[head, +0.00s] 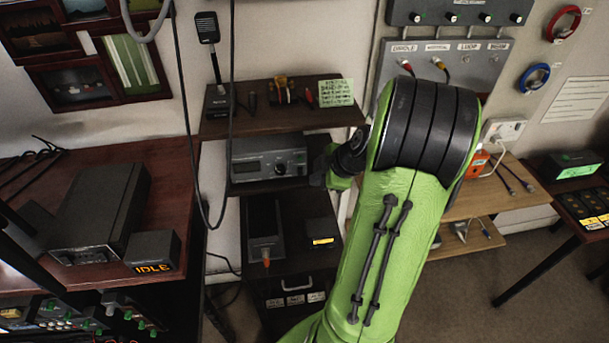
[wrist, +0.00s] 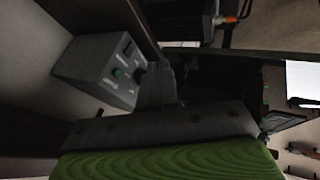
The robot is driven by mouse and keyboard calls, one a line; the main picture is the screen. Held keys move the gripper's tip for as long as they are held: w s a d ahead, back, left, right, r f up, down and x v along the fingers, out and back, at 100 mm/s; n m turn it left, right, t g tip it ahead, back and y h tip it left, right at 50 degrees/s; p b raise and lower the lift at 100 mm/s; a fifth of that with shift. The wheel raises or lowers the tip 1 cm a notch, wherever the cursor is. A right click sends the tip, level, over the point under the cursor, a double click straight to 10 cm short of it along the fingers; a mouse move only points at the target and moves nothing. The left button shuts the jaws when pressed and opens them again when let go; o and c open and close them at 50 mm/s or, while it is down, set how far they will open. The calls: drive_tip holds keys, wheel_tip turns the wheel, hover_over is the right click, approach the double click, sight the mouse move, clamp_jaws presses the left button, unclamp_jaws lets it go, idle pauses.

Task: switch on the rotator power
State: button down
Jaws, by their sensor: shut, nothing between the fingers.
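A grey box (wrist: 98,70) shows tilted in the wrist view. Its face carries a small dark window, a green round control (wrist: 119,73) and dark controls. No rotator label is readable. My gripper (wrist: 158,82) is shut and empty, its dark fingers close to the right side of this face; I cannot tell whether they touch it. In the head view my gripper (head: 320,178) is a dark shape beside the shelf, mostly hidden by my green arm. There a grey unit (head: 268,160) with a display and a round knob sits on the shelf, left of my gripper. I cannot tell whether both views show the same box.
A dark shelf (head: 225,127) holds a microphone and small tools above the grey unit. Lower down are a dark device (head: 263,225) and a small black box (head: 322,232). A desk (head: 170,170) stands at left. A switch panel (head: 480,68) is on the wall.

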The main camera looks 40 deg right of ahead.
sight(300, 172)
drive_tip(key=w+f, duration=0.1)
drive_tip(key=w, duration=0.1)
drive_tip(key=w+d+f, duration=0.1)
drive_tip(key=w+f, duration=0.3)
drive_tip(key=shift+w+d+f+p, duration=0.15)
drive_tip(key=shift+w+d+p, duration=0.1)
drive_tip(key=shift+d+p, duration=0.15)
drive_tip(key=shift+w+d, duration=0.1)
drive_tip(key=shift+w, duration=0.05)
drive_tip(key=shift+f, duration=0.1)
drive_tip(key=shift+w+d+f+b, duration=0.1)
drive_tip(key=shift+d+f+b, duration=0.05)
drive_tip(key=shift+b, duration=0.6)
drive_tip(key=shift+r, duration=0.2)
